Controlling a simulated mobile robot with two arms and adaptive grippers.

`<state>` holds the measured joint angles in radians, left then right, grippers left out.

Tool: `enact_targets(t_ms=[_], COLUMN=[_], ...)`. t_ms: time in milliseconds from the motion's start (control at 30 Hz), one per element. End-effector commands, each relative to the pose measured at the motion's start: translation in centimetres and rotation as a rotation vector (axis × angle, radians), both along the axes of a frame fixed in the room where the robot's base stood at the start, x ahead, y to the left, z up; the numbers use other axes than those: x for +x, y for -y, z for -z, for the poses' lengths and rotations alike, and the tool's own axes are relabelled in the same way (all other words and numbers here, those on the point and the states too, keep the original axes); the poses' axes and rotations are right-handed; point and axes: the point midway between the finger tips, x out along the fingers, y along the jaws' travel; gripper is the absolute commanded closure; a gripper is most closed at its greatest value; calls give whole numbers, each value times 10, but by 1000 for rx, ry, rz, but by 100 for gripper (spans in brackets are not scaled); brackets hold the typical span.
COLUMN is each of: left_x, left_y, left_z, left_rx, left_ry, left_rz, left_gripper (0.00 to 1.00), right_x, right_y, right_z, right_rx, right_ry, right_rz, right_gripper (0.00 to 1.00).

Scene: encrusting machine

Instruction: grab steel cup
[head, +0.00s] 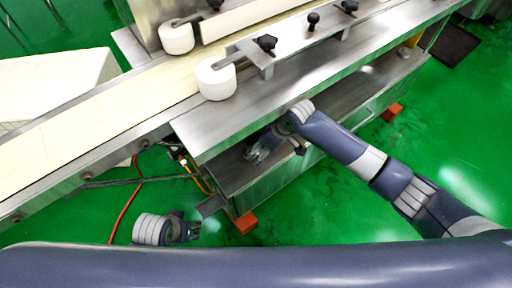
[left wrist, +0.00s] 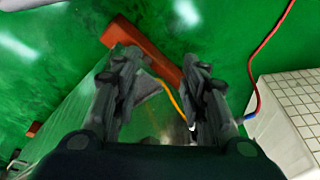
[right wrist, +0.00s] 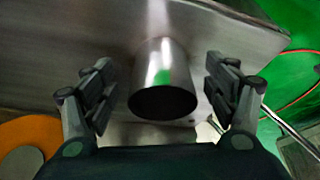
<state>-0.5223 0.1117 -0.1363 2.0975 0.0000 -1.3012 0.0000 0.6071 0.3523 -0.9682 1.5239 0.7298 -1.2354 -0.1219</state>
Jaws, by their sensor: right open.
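The steel cup (right wrist: 162,70) shows in the right wrist view, a shiny cylinder with its dark open mouth towards the camera. It lies between the two spread fingers of my right gripper (right wrist: 160,85), with a gap on either side. In the head view my right gripper (head: 258,152) reaches in under the edge of the machine's top, and I cannot make out the cup there. My left gripper (head: 190,231) is low at the machine's near corner. In the left wrist view the left gripper (left wrist: 160,78) is open and empty.
The machine's steel top (head: 290,105) overhangs the lower shelf (head: 235,172). A pale conveyor belt (head: 90,125) runs across the left. A red hose (head: 125,211) and orange machine feet (head: 246,222) are near my left gripper. Green floor (head: 440,130) is open at right.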

Motion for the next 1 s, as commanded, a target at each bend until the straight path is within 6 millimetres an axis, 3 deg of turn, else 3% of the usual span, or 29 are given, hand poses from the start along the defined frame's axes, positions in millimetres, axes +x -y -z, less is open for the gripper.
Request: enact_targets(t_ms=[133,400,733,967,1000], left_x=[0,-5,-6,-6,-6], left_y=[-1,-2,-2,-2,-2], left_z=[-19,-49,-55,-55,-55], left_rx=[-1,-1,-1,-1,-1], left_ry=[14,28,28,28,28], left_rz=[-2,-4,-4,-4,-4], left_gripper=[60,60,60,60,60], right_x=[16,19,20,20,20], right_y=[-25,-29,-30,-30,-30], right_z=[1,25,28,28,28], right_rx=[3,0,1,1,1], right_ry=[3,0,1,1,1], right_rz=[-1,-1,-1,0,0], right_gripper=[21,21,21,71,71])
